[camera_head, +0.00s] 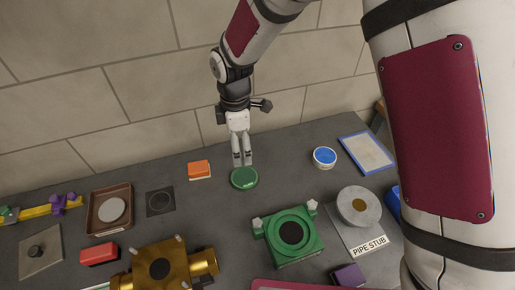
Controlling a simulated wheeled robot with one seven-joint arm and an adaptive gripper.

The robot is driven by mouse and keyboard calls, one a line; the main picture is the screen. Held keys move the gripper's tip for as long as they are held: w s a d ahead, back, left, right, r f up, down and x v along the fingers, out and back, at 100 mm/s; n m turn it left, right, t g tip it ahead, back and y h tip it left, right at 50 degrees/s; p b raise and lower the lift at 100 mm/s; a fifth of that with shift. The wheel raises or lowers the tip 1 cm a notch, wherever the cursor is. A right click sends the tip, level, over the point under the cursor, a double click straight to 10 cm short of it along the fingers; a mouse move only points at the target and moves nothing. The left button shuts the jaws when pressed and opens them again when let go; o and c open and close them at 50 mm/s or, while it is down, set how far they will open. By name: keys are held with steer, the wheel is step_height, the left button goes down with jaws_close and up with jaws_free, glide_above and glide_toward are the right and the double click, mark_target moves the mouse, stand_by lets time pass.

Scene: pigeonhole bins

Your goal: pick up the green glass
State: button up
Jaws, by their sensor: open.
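A small round green object (244,179) with faint light marking on it stands on the dark grey table (190,225) near the wall. It is the thing closest to a green glass; from this angle it looks like a low disc, and I cannot tell its height. My gripper (243,162) points down just above and behind its far edge, with a narrow gap between its fingers. It is open and holds nothing. Whether the fingertips touch the green object cannot be told.
An orange block (199,170) lies left of it, a blue-topped round container (324,157) right. A green block with a round opening (291,237), a brass fitting (163,268) and a grey pipe stub (359,207) stand nearer. The stone wall (150,90) closes the back.

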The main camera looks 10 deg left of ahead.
steer(key=p, duration=0.1)
glide_above(242, 177)
steer(key=f, duration=0.9)
steer(key=shift+w+a+f, duration=0.1)
steer(key=shift+w+f, duration=0.05)
steer(key=shift+w, duration=0.2)
steer(key=shift+s+f+p, duration=0.25)
steer(key=shift+f+p, duration=0.3)
steer(key=shift+f, duration=0.65)
steer(key=shift+s+f+p, duration=0.2)
steer(key=shift+f+p, duration=0.3)
steer(key=shift+f, duration=0.65)
steer(key=shift+w+d+f, duration=0.1)
steer(key=shift+d+f, duration=0.1)
steer(key=shift+f, duration=0.2)
steer(key=c, duration=1.4)
